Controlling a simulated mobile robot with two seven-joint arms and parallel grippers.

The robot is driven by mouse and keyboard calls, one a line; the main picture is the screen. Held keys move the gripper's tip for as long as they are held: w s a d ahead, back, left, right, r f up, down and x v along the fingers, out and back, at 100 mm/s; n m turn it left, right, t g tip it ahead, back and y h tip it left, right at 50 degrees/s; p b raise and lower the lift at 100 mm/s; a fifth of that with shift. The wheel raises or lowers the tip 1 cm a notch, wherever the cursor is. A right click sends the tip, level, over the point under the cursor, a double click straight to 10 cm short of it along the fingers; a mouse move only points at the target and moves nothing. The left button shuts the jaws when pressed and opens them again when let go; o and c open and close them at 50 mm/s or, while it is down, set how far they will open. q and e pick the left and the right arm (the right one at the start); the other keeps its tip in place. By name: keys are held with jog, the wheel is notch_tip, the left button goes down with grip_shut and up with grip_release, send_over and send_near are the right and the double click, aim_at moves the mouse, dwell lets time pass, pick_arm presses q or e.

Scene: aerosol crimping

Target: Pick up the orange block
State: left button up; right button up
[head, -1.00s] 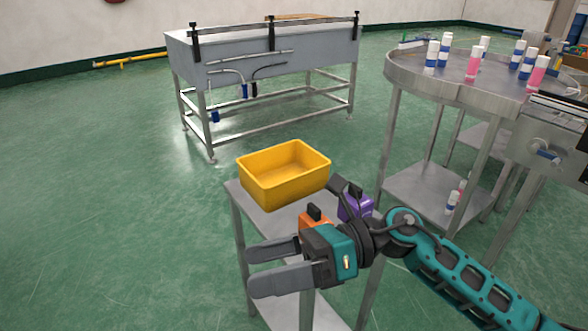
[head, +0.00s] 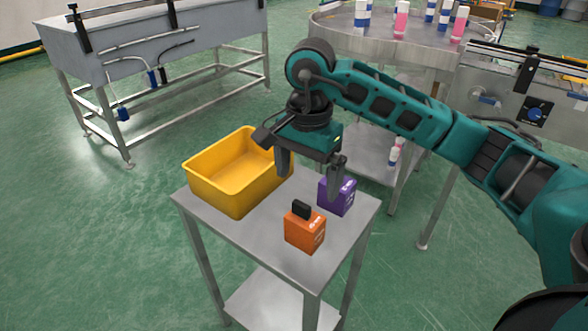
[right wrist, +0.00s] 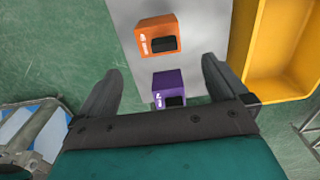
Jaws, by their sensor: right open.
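The orange block (head: 304,232), with a black handle on top, stands upright near the front of the small metal table (head: 262,240). It also shows in the right wrist view (right wrist: 155,36), beyond the fingertips. A purple block (head: 338,197) stands behind it to the right; in the right wrist view the purple block (right wrist: 168,88) is between the fingers' lines. My right gripper (head: 310,185) is open and empty, pointing down above the table, behind the orange block and close to the purple one. Its two fingers show apart in the right wrist view (right wrist: 155,85). My left gripper is out of view.
A yellow bin (head: 215,185) stands on the table's left part, close beside my right gripper. A round metal table (head: 350,40) with several bottles is behind. A grey metal bench (head: 170,40) is at the back left.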

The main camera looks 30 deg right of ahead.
aim_at(306, 221)
notch_tip(306, 221, down, 12)
jog(key=shift+s+f+b, duration=0.1)
jog(key=shift+f+b, duration=0.1)
jog(key=shift+b, duration=0.4)
jog(key=shift+c, duration=0.3)
jog(key=shift+r, duration=0.1)
jog(key=c, duration=1.1)
